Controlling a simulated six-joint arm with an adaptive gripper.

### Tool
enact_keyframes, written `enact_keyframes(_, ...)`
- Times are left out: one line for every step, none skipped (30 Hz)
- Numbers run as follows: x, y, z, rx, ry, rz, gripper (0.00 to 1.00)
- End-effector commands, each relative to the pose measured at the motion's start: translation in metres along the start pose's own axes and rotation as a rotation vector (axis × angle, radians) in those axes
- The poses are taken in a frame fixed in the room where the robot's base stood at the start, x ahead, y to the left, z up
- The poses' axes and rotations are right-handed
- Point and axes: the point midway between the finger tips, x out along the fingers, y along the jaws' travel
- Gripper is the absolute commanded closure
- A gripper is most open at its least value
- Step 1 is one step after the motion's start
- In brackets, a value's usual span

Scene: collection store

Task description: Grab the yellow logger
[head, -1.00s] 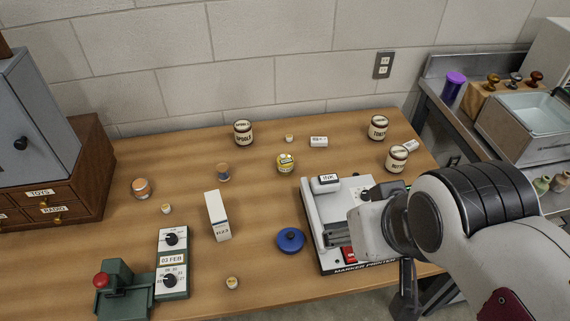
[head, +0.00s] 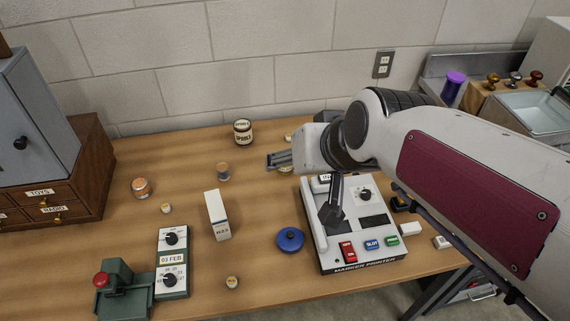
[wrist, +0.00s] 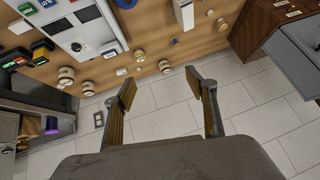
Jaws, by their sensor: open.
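A Spools jar (head: 243,133) stands behind and left of the gripper. A marker printer (head: 362,266) is at the right, under my arm.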

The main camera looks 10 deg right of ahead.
Motion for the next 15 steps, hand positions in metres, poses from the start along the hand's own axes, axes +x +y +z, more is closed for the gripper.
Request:
enact_keyframes(0.008,-0.004,-0.008,0.007,0.008,-0.010,0.44)
enact_keyframes(0.013,-0.007,-0.014,0.012,0.018,-0.016,0.44)
enact_keyframes(0.019,-0.010,-0.021,0.020,0.028,-0.023,0.44)
enact_keyframes(0.023,-0.012,-0.026,0.026,0.036,-0.028,0.44)
enact_keyframes(0.028,-0.014,-0.032,0.032,0.046,-0.032,0.44)
enact_keyframes(0.034,-0.017,-0.038,0.042,0.056,-0.038,0.44)
enact_keyframes(0.038,-0.019,-0.043,0.047,0.064,-0.041,0.44)
enact_keyframes(0.043,-0.021,-0.048,0.054,0.073,-0.045,0.44)
enact_keyframes(0.049,-0.024,-0.055,0.061,0.084,-0.049,0.44)
enact_keyframes(0.054,-0.025,-0.059,0.068,0.092,-0.052,0.44)
enact_keyframes(0.059,-0.027,-0.064,0.075,0.100,-0.054,0.44)
enact_keyframes(0.065,-0.029,-0.070,0.084,0.111,-0.056,0.44)
enact_keyframes(0.070,-0.030,-0.075,0.092,0.119,-0.058,0.44)
enact_keyframes(0.075,-0.032,-0.079,0.098,0.127,-0.059,0.44)
enact_keyframes(0.082,-0.034,-0.084,0.108,0.137,-0.060,0.44)
